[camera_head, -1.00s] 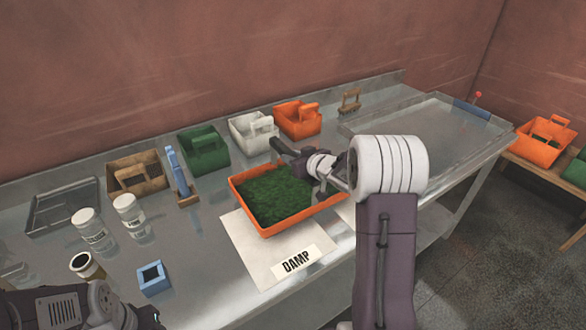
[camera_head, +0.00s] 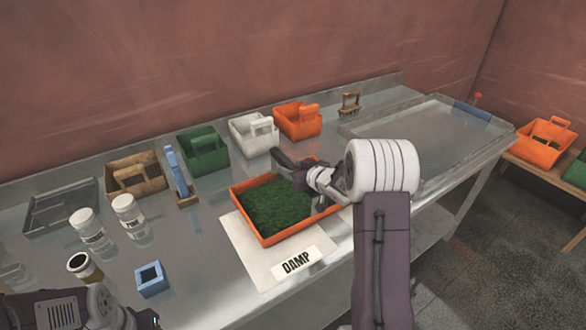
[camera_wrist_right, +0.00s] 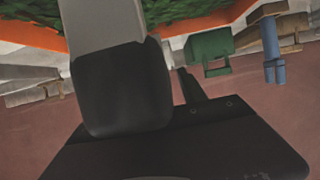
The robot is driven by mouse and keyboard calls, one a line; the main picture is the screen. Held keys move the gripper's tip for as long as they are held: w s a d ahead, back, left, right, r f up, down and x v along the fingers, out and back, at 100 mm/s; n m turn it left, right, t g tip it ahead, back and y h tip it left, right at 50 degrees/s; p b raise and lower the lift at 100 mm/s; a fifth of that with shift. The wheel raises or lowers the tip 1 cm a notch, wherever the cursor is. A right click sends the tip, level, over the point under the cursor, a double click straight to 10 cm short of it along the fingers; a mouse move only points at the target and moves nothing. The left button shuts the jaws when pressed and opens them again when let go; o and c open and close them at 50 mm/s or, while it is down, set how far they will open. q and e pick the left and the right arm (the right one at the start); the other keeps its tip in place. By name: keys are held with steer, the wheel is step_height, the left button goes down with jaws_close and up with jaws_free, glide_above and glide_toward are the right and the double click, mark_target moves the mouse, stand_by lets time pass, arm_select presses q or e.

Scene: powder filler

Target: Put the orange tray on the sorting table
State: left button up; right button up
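The orange tray (camera_head: 262,238), filled with green leafy material (camera_head: 275,205), is over the back part of a white sheet labelled DAMP (camera_head: 262,262) on the metal table (camera_head: 205,285). I cannot tell whether it touches the sheet. My right gripper (camera_head: 298,170) is at the tray's far right side, apparently shut on its rim; the arm hides that corner. In the right wrist view a dark finger (camera_wrist_right: 120,90) crosses in front of the orange rim (camera_wrist_right: 35,36). Only part of my left arm shows at the lower left; its fingers are out of view.
Brown (camera_head: 138,175), green (camera_head: 203,150), white (camera_head: 254,134) and orange (camera_head: 298,120) caddies line the table's back. White jars (camera_head: 128,215), a blue block (camera_head: 151,280) and a blue-handled brush (camera_head: 180,178) are at left. A large shallow metal tray (camera_head: 420,125) lies empty at right.

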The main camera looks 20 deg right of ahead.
steer(key=shift+s+r, duration=0.1)
steer(key=shift+r, duration=0.2)
steer(key=p+v, duration=0.1)
steer(key=v, duration=1)
steer(key=shift+s, duration=0.4)
